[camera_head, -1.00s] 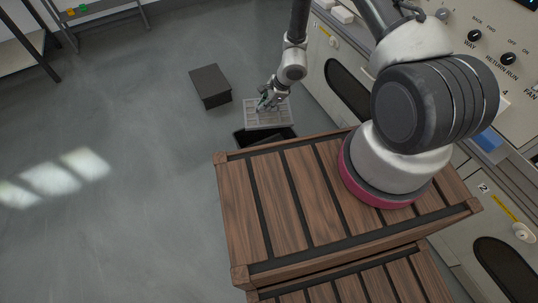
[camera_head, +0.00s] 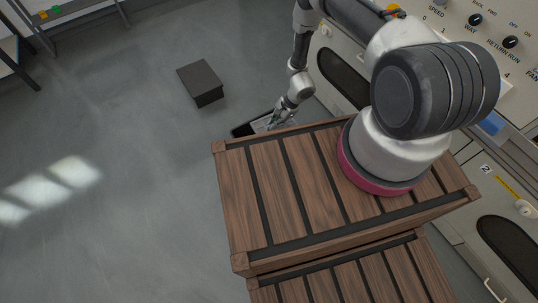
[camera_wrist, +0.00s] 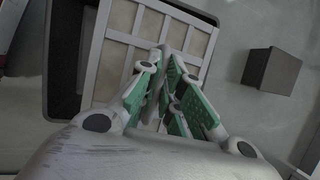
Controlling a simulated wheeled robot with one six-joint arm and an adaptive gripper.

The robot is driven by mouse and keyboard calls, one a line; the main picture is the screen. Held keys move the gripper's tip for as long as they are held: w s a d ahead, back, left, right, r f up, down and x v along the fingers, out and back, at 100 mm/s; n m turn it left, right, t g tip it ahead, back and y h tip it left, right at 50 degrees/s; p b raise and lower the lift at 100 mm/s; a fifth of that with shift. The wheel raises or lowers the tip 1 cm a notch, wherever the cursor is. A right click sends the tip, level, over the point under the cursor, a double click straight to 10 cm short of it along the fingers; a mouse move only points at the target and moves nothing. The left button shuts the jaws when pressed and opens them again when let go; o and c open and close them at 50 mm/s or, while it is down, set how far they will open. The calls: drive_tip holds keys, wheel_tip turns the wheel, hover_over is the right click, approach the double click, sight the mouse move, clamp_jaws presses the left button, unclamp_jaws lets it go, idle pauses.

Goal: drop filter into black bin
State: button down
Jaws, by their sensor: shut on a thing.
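The filter (camera_wrist: 118,51) is a flat panel with a pale frame and beige square cells. In the wrist view it lies beyond my gripper (camera_wrist: 163,62), whose green-padded fingers are shut on its near edge. The black bin (camera_wrist: 65,58) shows around and under the filter's left and top sides, its rim partly hidden by the filter. In the head view the black bin (camera_head: 241,130) stands on the floor behind the wooden crate, and my gripper (camera_head: 276,121) holds the filter (camera_head: 262,124) at or inside its opening. The exact depth is hard to tell.
A closed dark box (camera_head: 202,81) sits on the floor left of the bin; it also shows in the wrist view (camera_wrist: 270,70). The slatted wooden crate (camera_head: 265,205) is in front. A control panel cabinet (camera_head: 470,60) lines the right.

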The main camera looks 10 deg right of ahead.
drive_tip(key=shift+f, duration=3)
drive_tip(key=c, duration=1.5)
unclamp_jaws()
drive_tip(key=shift+r, duration=0.1)
drive_tip(key=v, duration=1.1)
drive_tip(key=shift+d+r, duration=0.2)
drive_tip(key=shift+r, duration=0.2)
